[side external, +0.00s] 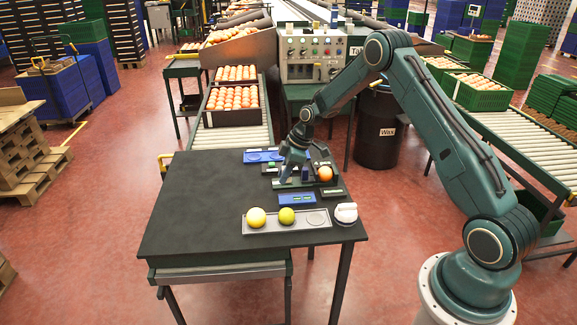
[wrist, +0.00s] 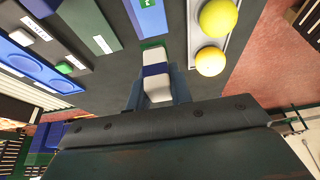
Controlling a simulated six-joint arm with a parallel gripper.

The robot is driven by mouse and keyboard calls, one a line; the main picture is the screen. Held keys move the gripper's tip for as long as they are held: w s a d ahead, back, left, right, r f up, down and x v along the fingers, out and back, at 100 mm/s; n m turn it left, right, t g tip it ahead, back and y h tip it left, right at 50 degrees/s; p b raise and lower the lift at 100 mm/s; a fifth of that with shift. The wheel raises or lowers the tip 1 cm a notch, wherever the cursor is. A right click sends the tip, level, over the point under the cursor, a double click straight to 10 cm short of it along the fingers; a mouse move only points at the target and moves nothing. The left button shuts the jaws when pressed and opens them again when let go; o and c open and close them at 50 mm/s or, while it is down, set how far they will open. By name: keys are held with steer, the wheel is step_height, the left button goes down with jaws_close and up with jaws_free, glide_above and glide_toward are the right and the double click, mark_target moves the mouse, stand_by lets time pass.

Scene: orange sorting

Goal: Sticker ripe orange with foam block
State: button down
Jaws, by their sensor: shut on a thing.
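My gripper (wrist: 156,84) is shut on a white foam block (wrist: 157,60) with a dark blue band, held between the two fingers. Green shows at the block's far end; I cannot tell whether it is a sticker or something beneath. In the side view my gripper (side external: 288,172) is low over the back right of the table, and the block is hard to make out. The ripe orange (side external: 325,174) sits just right of my gripper, apart from the block; the wrist view does not show it. A blue plate (side external: 297,200) with green marks lies in front of my gripper.
A blue tray (side external: 258,157) lies behind. The table's left half is clear.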

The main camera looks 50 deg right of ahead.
steer(key=s+d+r+m+h, duration=0.1)
steer(key=d+r+m, duration=0.1)
steer(key=d, duration=0.6)
steer(key=s+d+r+m+t+h, duration=0.1)
steer(key=s+d+r+m, duration=0.1)
steer(key=d, duration=0.7)
steer(key=shift+s+d+r+m, duration=0.25)
steer(key=shift+r+m, duration=0.2)
steer(key=shift+m, duration=0.55)
steer(key=shift+f, duration=0.25)
glide_above(324, 167)
steer(key=shift+a+f, duration=0.15)
steer(key=shift+f, duration=2.65)
steer(key=shift+f, duration=0.55)
steer(key=shift+r, duration=0.1)
step_height(324, 167, up, 7)
stand_by(0.5)
